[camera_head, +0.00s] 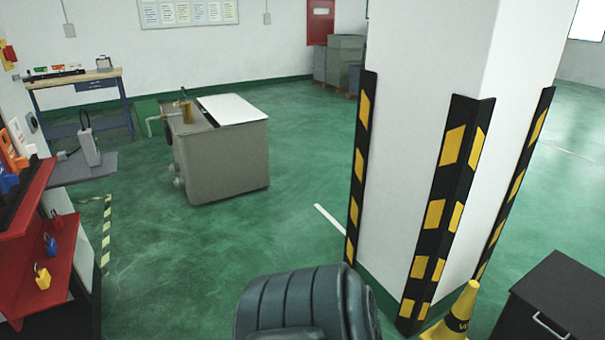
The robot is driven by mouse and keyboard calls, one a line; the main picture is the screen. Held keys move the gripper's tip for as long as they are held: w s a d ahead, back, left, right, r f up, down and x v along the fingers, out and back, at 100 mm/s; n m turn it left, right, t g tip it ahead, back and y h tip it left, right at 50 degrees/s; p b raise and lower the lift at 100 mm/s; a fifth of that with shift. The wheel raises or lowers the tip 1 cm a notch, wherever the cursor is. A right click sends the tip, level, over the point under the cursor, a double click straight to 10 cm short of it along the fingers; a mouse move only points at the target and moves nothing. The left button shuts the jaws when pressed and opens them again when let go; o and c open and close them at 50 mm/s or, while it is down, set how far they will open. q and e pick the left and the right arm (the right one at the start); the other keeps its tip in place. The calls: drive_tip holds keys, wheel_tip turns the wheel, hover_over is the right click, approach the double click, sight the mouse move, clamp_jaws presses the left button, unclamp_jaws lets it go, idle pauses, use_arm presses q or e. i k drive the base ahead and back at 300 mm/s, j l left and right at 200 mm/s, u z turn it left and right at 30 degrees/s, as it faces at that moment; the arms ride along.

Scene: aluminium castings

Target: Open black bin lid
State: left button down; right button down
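A dark grey-black ribbed, rounded thing (290,301) stands at the bottom centre of the head view, cut off by the lower edge. It looks like the top of a bin with its lid down, but I cannot be sure. A black box (562,297) with a flat top and a pale metal handle on its front stands at the lower right, also cut off. I cannot tell for certain which of the two is the black bin. Neither of my grippers is in view.
A white pillar (427,80) with black and yellow corner guards stands right of centre. A yellow cone (460,315) stands at its foot. A beige tank (228,160) stands left of centre, and a red shelf (50,275) at the left. Green floor between is clear.

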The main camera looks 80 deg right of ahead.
sight(565, 292)
drive_tip(key=z, duration=4.25)
